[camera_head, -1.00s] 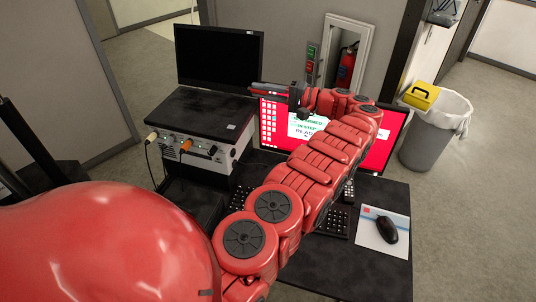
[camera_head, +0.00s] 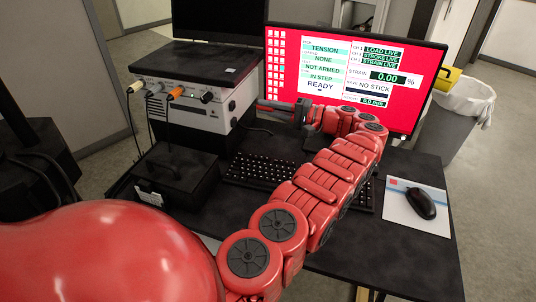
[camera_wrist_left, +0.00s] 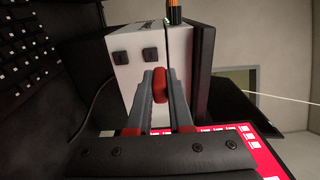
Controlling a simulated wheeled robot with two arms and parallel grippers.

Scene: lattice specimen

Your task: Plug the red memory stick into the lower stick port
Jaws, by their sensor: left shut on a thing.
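The red memory stick (camera_wrist_left: 160,85) is between the fingers of my left gripper (camera_wrist_left: 160,78), which is shut on it. In the head view my left gripper (camera_head: 262,105) points left, towards the side of the white instrument box (camera_head: 190,112); the stick is not distinct there. In the wrist view the white box (camera_wrist_left: 135,75) has two dark square ports on its side. The wrist picture is turned, with the box's black top to the right, so the left one looks like the lower port (camera_wrist_left: 120,57). The stick appears apart from both ports. My right gripper is out of view.
The red monitor (camera_head: 345,75) stands behind my left gripper and reads "NO STICK". A keyboard (camera_head: 255,170) lies under the arm. A mouse (camera_head: 420,203) is on a pad at right. A black box (camera_head: 175,172) and cables are in front of the instrument box.

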